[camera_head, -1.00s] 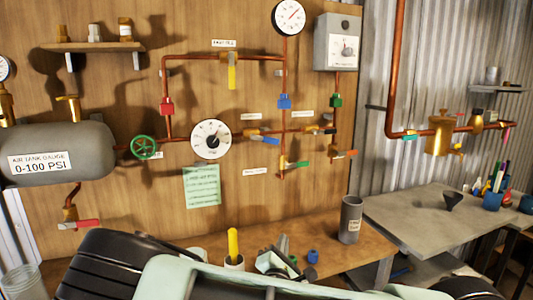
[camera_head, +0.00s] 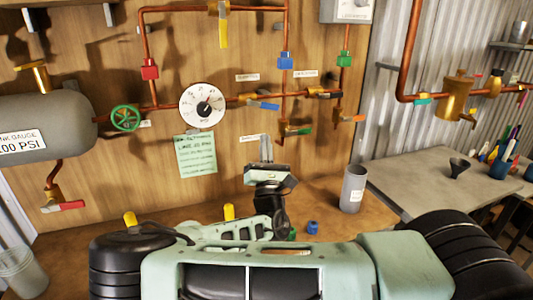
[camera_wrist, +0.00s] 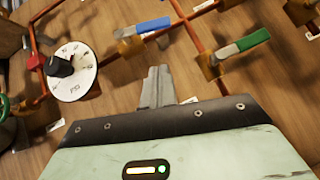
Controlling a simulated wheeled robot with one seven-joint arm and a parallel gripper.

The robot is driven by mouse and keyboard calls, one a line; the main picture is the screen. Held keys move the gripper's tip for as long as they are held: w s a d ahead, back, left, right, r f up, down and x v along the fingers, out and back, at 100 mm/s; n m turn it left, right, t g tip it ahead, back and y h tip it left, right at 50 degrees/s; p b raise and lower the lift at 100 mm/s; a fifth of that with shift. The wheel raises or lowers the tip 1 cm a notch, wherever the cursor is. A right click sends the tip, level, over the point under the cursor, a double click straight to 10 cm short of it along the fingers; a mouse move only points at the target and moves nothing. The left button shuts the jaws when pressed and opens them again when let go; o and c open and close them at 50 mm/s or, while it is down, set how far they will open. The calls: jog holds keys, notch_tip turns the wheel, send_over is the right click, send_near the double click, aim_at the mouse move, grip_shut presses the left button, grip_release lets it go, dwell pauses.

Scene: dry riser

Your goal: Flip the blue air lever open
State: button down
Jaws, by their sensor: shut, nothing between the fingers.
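The blue lever (camera_head: 264,106) sits on a brass valve on the copper pipe to the right of the white dial gauge (camera_head: 203,105). It sticks out sideways to the right of its valve body. In the wrist view the blue lever (camera_wrist: 153,25) is near the top centre, with the dial gauge (camera_wrist: 71,70) at left. My gripper (camera_head: 266,145) is below the blue lever in the head view, pointing up, with its fingers together and empty. In the wrist view my gripper (camera_wrist: 158,75) shows below the blue lever, apart from it in the picture.
A green-handled lever (camera_head: 298,131) is to the lower right of the blue one, and it shows close by in the wrist view (camera_wrist: 245,42). An orange lever (camera_head: 351,119) is further right. A green handwheel (camera_head: 126,118) is at left. A grey cup (camera_head: 353,188) stands on the bench.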

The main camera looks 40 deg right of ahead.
aim_at(263, 104)
notch_tip(263, 104, up, 6)
jog(key=w+d+p, duration=0.1)
jog(key=d+p, duration=0.1)
jog(key=p, duration=0.1)
jog(key=shift+w+f, duration=0.15)
jog(key=shift+f, duration=0.05)
jog(key=shift+f+n+y+b, duration=0.1)
jog(key=shift+n+y+b, duration=0.2)
jog(key=n+t+y+b, duration=0.1)
jog(key=n+y, duration=0.1)
jog(key=r+n+t+y+b, duration=0.1)
jog(key=n+y, duration=0.1)
jog(key=n, duration=0.1)
jog(key=d+n+t+y+b, duration=0.1)
jog(key=n+y, duration=0.1)
jog(key=shift+s+d+r+y, duration=0.1)
jog(key=shift+s+r+y, duration=0.1)
jog(key=shift+r+y, duration=0.1)
jog(key=shift+f+b, duration=0.15)
jog(key=shift+b, duration=0.15)
